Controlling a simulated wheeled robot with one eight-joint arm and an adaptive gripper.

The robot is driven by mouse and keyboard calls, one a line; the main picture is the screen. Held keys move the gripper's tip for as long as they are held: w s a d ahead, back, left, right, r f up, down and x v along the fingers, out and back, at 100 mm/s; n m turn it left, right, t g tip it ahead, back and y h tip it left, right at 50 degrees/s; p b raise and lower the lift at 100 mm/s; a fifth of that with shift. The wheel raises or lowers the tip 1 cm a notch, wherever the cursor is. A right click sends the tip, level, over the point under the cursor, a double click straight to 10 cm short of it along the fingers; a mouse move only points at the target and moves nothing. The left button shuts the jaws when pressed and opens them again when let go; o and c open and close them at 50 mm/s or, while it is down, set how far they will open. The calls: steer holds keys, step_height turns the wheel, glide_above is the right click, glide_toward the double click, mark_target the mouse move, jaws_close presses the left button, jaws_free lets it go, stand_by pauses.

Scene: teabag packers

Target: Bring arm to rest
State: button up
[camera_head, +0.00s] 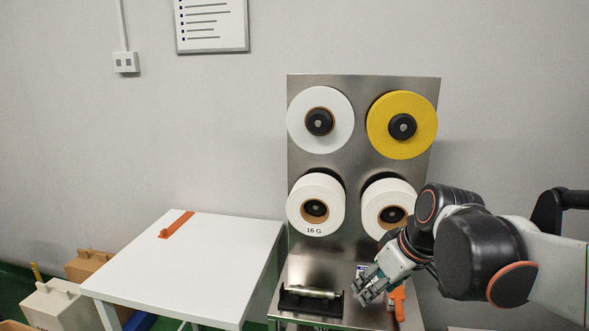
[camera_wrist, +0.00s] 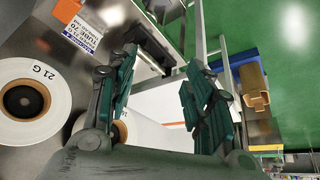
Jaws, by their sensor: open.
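My arm reaches in from the right in the head view. My gripper (camera_head: 370,288) is in front of the lower right part of the steel machine panel (camera_head: 362,100). In the wrist view my gripper (camera_wrist: 157,95) has its two dark green finger pads well apart, with nothing between them. A white roll marked 21 G (camera_wrist: 35,100) is close beside the gripper at the left of the wrist view. In the head view the lower right white roll (camera_head: 388,205) is partly hidden by my arm.
The panel also bears a white roll (camera_head: 320,119), a yellow roll (camera_head: 402,125) and a roll marked 16 G (camera_head: 316,205). A black holder with a metal rod (camera_head: 310,298) lies below. A white table (camera_head: 190,265) stands left, bearing an orange piece (camera_head: 177,224); most of its top is clear.

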steer(key=s+d+f+m+t+h, duration=0.1)
steer(key=s+m, duration=0.2)
steer(key=s, duration=0.3)
steer(key=s+d+f+m+t+h, duration=0.1)
steer(key=s+d+m, duration=0.1)
steer(key=s, duration=0.5)
steer(key=shift+s+d+f+m, duration=0.25)
steer(key=shift+s+f+m, duration=0.05)
steer(key=shift+m, duration=0.2)
